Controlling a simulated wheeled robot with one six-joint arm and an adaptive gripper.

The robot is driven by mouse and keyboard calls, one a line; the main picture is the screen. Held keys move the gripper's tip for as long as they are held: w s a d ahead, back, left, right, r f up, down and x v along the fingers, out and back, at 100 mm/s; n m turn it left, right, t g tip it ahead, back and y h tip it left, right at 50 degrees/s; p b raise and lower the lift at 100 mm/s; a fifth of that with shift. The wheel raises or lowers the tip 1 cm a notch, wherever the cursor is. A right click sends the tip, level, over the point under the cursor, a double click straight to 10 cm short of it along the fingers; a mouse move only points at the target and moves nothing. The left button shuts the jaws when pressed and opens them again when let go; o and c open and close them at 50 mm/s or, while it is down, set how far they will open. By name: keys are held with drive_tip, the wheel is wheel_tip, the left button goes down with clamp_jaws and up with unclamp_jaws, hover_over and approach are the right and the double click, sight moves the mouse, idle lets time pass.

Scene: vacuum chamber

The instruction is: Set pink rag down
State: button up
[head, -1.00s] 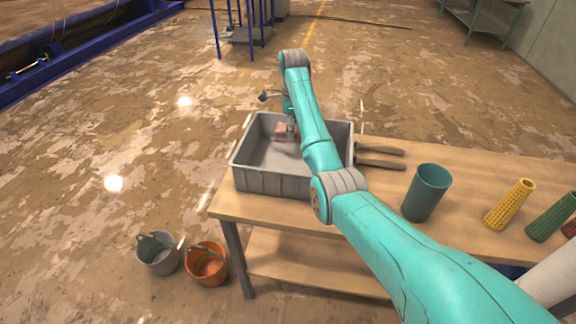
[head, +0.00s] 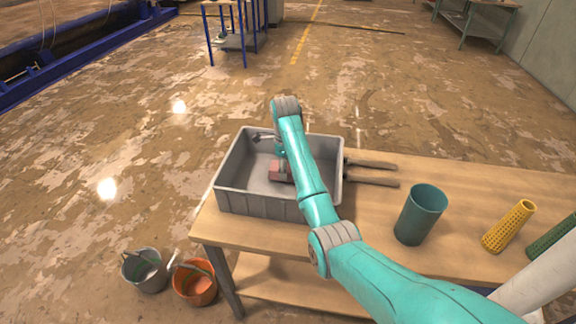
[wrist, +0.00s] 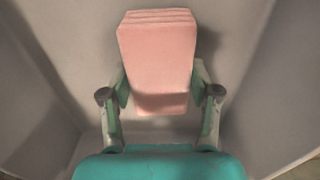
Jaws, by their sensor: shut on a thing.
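The pink rag (wrist: 157,60) is a folded, layered block held between the two fingers of my gripper (wrist: 160,98) in the wrist view. My gripper is shut on it. In the head view the rag (head: 278,174) shows low inside the grey bin (head: 262,204), partly hidden by my arm. The bin's grey walls and floor surround the rag in the wrist view. I cannot tell whether the rag touches the bin floor.
The bin stands on the left end of a wooden table (head: 480,180). A grey bucket (head: 145,270) and an orange bucket (head: 195,283) are on the floor.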

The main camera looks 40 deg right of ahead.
drive_tip(key=shift+f, duration=0.3)
drive_tip(key=shift+f, duration=0.15)
drive_tip(key=o, duration=1.1)
